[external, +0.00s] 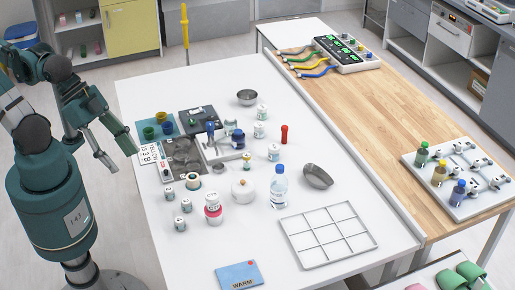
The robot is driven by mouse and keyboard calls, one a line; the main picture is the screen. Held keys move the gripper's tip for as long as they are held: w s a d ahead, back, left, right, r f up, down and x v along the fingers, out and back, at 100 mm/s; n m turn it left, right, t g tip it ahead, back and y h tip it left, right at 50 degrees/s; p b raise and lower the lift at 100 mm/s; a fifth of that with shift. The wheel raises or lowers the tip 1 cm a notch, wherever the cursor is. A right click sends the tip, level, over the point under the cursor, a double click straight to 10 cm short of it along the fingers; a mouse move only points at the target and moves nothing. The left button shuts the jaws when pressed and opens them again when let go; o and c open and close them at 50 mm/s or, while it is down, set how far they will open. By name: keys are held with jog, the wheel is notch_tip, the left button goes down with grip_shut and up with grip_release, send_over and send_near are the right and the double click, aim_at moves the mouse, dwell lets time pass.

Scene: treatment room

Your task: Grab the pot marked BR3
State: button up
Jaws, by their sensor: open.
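Several small white pots with dark markings stand at the table's left front, among them one pot (170,194), a second (185,205) and a third (180,223). Other white pots stand farther back, such as one (262,112) and another (273,152). The labels are too small to read, so I cannot tell which pot is marked BR3. My gripper (119,156) is open and empty at the table's left edge, left of the pots and apart from them.
A red-and-white jar (213,209), a water bottle (279,187) and a round white pot (243,190) stand near the small pots. A grey grid tray (284,229) and a blue WARM packet (239,275) lie in front. The table's front left is mostly clear.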

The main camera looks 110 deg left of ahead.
jog(key=shift+a, duration=0.1)
jog(key=w+a+r+n+g+y, duration=0.1)
jog(key=w+a+r+n, duration=0.1)
jog(key=w+a, duration=0.6)
jog(key=w+a+r+n+g+y, duration=0.1)
jog(key=w+a+r+n, duration=0.1)
jog(key=w+a, duration=0.55)
jog(key=w+a+f+n+g, duration=0.1)
jog(key=w+a+f+n, duration=0.15)
jog(key=a, duration=0.95)
jog(key=w+a+f+n+g, duration=0.1)
jog(key=w+a+n, duration=0.15)
jog(key=a, duration=0.95)
jog(key=n+g+h, duration=0.2)
jog(key=n+g, duration=0.1)
jog(key=n, duration=0.3)
send_over(262, 106)
jog(key=f, duration=1.7)
jog(key=w+f+b, duration=0.1)
jog(key=f, duration=0.8)
jog(key=shift+d+f, duration=0.2)
jog(key=shift+d, duration=0.15)
jog(key=shift+s+a+f, duration=0.3)
jog(key=shift+s, duration=0.05)
